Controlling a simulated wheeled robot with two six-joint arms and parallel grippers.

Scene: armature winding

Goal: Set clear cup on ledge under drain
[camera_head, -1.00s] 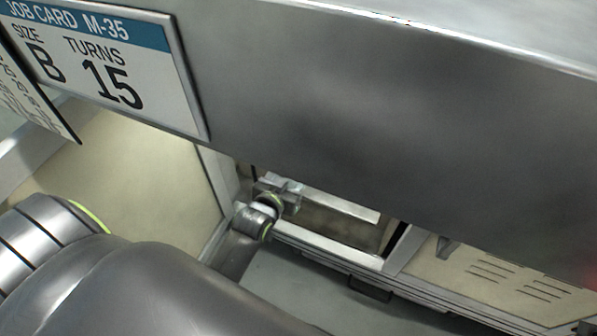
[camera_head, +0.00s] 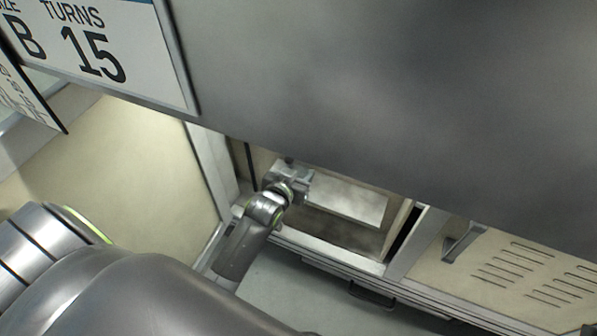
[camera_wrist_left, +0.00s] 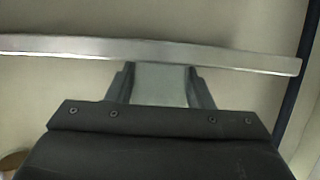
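My left gripper (camera_head: 306,186) reaches into a recess under the large grey panel in the head view, beside a pale metal plate (camera_head: 345,201). In the left wrist view its two dark fingers (camera_wrist_left: 162,86) stand apart, just below a long metal bar (camera_wrist_left: 150,52). A pale grey-green patch fills the space between the fingers. I cannot tell whether it is the clear cup or a surface behind. No cup or drain can be made out clearly in the head view. My right gripper is not in view.
The wide grey panel (camera_head: 380,100) hangs over the recess and hides its upper part. A metal frame post (camera_head: 408,245) stands right of the recess, next to a vented beige panel (camera_head: 520,270). A job card (camera_head: 105,45) is at upper left. A brown round edge (camera_wrist_left: 14,160) shows at lower left in the wrist view.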

